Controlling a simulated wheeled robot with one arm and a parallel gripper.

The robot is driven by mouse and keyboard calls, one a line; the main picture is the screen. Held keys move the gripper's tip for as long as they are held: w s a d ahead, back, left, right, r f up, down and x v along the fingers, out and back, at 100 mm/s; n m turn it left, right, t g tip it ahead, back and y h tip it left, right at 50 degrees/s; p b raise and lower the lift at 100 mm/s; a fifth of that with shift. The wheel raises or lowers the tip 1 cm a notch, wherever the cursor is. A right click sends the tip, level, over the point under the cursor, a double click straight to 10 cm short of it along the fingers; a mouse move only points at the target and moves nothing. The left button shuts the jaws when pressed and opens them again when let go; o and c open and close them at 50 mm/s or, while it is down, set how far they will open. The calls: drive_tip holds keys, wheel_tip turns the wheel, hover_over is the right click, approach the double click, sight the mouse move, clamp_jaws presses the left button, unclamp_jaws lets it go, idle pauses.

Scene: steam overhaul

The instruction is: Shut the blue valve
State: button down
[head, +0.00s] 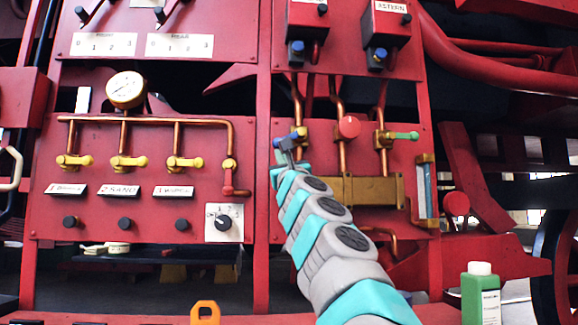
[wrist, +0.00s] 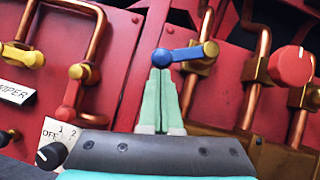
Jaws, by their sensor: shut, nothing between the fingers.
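The blue valve is a lever with a round knob at its left end, joined to a brass body on a vertical copper pipe. In the wrist view the blue lever (wrist: 187,54) lies almost level, pointing left from its body, across the pipe. In the head view the blue knob (head: 277,143) shows just above my gripper (head: 286,152), which partly hides the lever. My gripper (wrist: 161,72) is shut and empty. Its fingertips are right at the knob, overlapping its lower edge in the wrist view; I cannot tell whether they touch.
A red round knob (head: 349,127) and a green-handled valve (head: 405,135) sit to the right on neighbouring pipes. Yellow valves (head: 128,162) and a red-handled valve (head: 234,190) are on the left panel. A brass block (head: 370,190) lies below, beside my arm. A green bottle (head: 480,297) stands at lower right.

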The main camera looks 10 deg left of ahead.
drive_tip(key=m+h, duration=0.1)
drive_tip(key=m, duration=0.1)
drive_tip(key=a+r+m+t+h+p, duration=0.1)
drive_tip(key=m+h, duration=0.1)
drive_tip(key=a+r+m+h, duration=0.1)
drive_tip(key=m, duration=0.1)
drive_tip(key=shift+s+r+m+t+h+p, duration=0.15)
drive_tip(key=shift+s+m+t+h+p, duration=0.15)
drive_tip(key=shift+t+h, duration=0.1)
drive_tip(key=shift+a+r+m+h+p, duration=0.1)
drive_tip(key=shift+r+m+h+p, duration=0.15)
drive_tip(key=shift+m+h, duration=0.4)
drive_tip(key=shift+r+m+h+p, duration=0.2)
drive_tip(key=shift+m+h, duration=0.25)
drive_tip(key=shift+m, duration=0.4)
drive_tip(key=shift+f+b, duration=0.6)
drive_tip(key=shift+b, duration=0.05)
drive_tip(key=b, duration=1.3)
approach(273, 143)
drive_tip(key=s+f, duration=0.1)
drive_tip(key=f, duration=0.2)
drive_tip(key=s+f, duration=0.1)
drive_tip(key=shift+s+a+f, duration=0.15)
drive_tip(key=shift+s+f, duration=0.1)
drive_tip(key=shift+s, duration=0.1)
